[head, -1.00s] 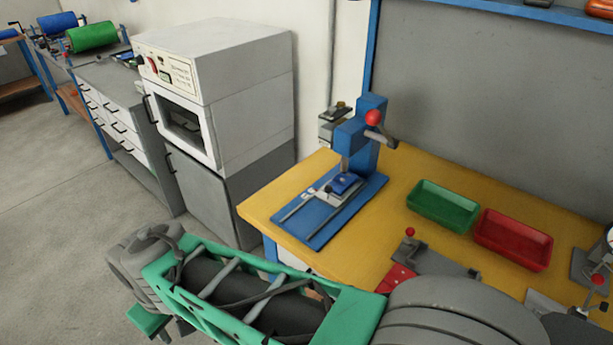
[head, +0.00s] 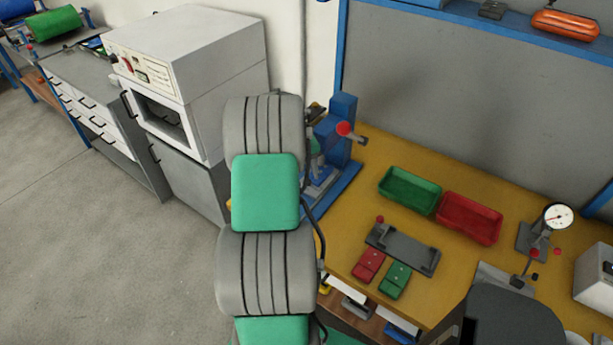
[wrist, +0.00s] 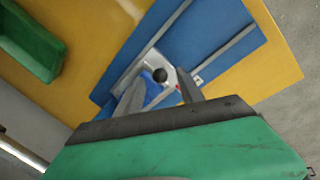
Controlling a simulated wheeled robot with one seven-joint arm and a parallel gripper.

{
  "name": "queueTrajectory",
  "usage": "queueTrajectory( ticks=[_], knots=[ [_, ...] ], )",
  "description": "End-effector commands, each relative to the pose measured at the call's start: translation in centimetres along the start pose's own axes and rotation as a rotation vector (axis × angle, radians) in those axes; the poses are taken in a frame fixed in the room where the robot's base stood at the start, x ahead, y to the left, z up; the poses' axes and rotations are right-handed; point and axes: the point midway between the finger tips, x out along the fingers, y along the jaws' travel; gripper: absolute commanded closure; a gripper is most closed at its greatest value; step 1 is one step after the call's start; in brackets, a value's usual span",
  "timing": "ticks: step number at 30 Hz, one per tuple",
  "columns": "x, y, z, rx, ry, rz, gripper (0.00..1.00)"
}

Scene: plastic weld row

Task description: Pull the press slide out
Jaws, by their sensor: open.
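The blue press (head: 342,118) stands on the yellow bench with its red-knobbed lever (head: 345,129) at the top. In the wrist view the blue base plate (wrist: 218,45) carries two grey rails. The grey slide (wrist: 138,70) sits on the rails, with a blue part (wrist: 152,88) and a dark round knob (wrist: 160,75) on it. My gripper (wrist: 158,77) is open above the slide, with the knob showing between its fingertips. I cannot tell whether the fingers touch it.
A green tray (head: 409,172) and a red tray (head: 470,196) stand right of the press on the yellow bench (head: 350,235). A grey fixture (head: 402,250) and a dial gauge (head: 558,216) are nearer the front and right. A white oven (head: 195,65) stands left.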

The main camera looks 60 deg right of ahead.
Motion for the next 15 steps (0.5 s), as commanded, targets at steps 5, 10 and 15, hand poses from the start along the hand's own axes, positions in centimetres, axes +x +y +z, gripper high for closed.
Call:
queueTrajectory(
  ticks=[5,10,15],
  knots=[
    [1.6,0.0,0.0,0.002,0.001,0.0,0.55],
    [1.8,0.0,0.0,0.001,0.002,0.001,0.55],
    [1.8,0.0,0.0,0.001,0.002,0.0,0.64]
  ],
)
